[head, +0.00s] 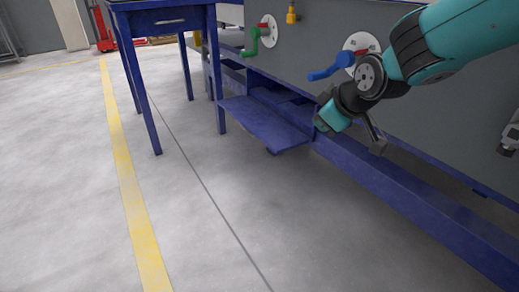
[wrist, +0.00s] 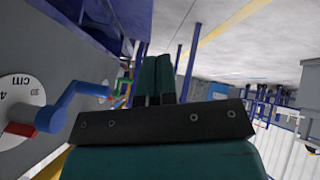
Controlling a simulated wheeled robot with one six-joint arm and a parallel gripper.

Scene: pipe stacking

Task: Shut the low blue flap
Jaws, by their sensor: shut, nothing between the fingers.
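The low blue flap (head: 265,125) stands open in the head view, sticking out nearly level from the lower part of the grey cabinet, close above the floor. Its top face and front edge show. My gripper (head: 329,119) is to the right of the flap, apart from it, in front of the cabinet's lower blue rail. In the wrist view my gripper (wrist: 156,76) shows its two teal fingers shut together, with nothing between them. A blue surface at the wrist view's upper left may be the flap; I cannot tell.
A blue-handled valve (head: 331,66) sticks out above my gripper; its blue handle (wrist: 65,103) also shows in the wrist view. A green-handled valve (head: 253,42) is further left. A blue table (head: 152,80) stands left of the flap. The floor (head: 215,220) in front is clear.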

